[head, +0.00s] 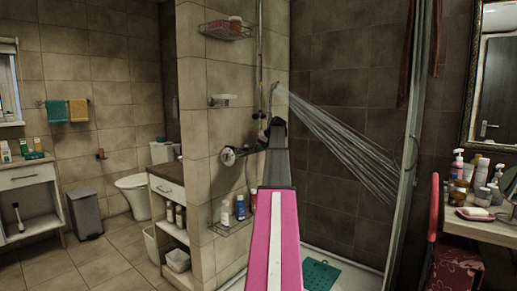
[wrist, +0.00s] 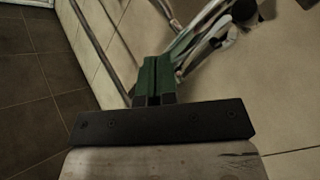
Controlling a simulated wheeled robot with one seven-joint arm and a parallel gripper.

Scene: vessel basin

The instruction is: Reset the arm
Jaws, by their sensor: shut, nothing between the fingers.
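My arm reaches forward from the bottom of the head view toward the shower wall, with its dark far end in front of the tiles. My gripper (wrist: 152,72) shows in the wrist view with its green fingers pressed together and nothing between them. Chrome shower fittings (wrist: 205,40) lie just beyond the fingertips there; I cannot tell whether they touch. In the head view the chrome shower valve (head: 228,156) is on the wall left of my arm's end. Water (head: 340,140) sprays from the shower head (head: 279,88) down to the right. The fingertips are not clear in the head view.
A wire shelf with bottles (head: 230,228) is low on the wall left of my arm. The glass shower edge (head: 408,150) stands to the right. A green mat (head: 321,275) lies on the shower floor. A red chair (head: 455,265) and cluttered vanity (head: 485,230) are at right.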

